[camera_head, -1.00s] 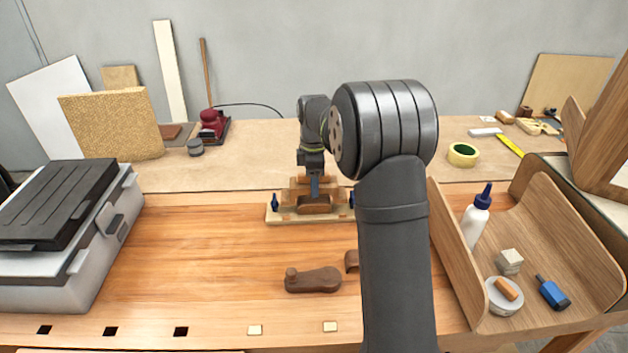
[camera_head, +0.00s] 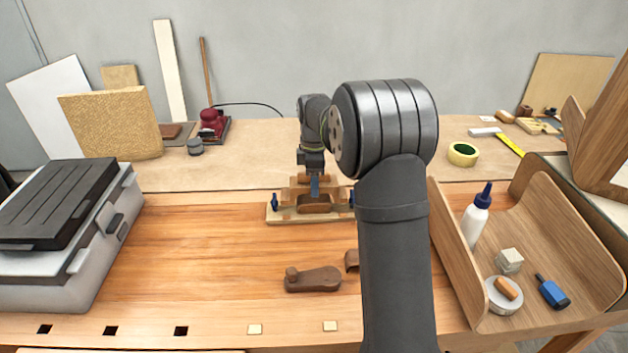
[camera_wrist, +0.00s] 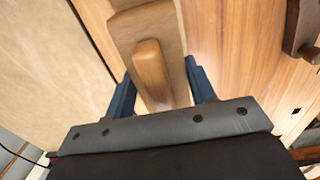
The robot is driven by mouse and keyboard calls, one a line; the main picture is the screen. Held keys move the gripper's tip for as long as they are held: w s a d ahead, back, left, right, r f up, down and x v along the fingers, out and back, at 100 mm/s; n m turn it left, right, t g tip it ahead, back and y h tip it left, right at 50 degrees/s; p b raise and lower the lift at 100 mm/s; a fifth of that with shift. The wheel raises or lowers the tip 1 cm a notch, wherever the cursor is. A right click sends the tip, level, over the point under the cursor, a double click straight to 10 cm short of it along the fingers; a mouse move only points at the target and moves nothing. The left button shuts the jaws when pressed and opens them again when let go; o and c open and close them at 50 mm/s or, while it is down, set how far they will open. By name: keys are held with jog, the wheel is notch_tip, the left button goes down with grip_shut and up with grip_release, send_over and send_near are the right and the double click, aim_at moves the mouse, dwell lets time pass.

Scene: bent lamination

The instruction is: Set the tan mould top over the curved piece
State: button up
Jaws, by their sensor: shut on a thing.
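My gripper (camera_head: 314,188) is over the mould at the back middle of the bench, its jaws shut on the wooden handle of the tan mould top. In the wrist view my gripper's blue fingers (camera_wrist: 160,95) stand on either side of that handle, and the tan mould top (camera_wrist: 140,22) shows beyond it. The mould stands on a pale base board (camera_head: 285,218) with a blue clamp (camera_head: 274,202) at its left and another at its right. A brown curved piece (camera_head: 314,206) seems to show at the mould's front. The exact contact between top and curved piece is hidden.
A brown wooden hand tool (camera_head: 313,280) lies in front on the bench. A black-lidded case (camera_head: 60,210) is at left. At right, a wooden tray (camera_head: 450,255) holds a glue bottle (camera_head: 477,215). The bench left of the mould is clear.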

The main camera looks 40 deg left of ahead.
jog(key=shift+f, duration=1.9)
dwell(1.9)
jog(key=o, duration=1.6)
jog(key=shift+o, duration=0.2)
jog(key=shift+r, duration=4)
jog(key=shift+f, duration=3.85)
jog(key=shift+o, duration=0.7)
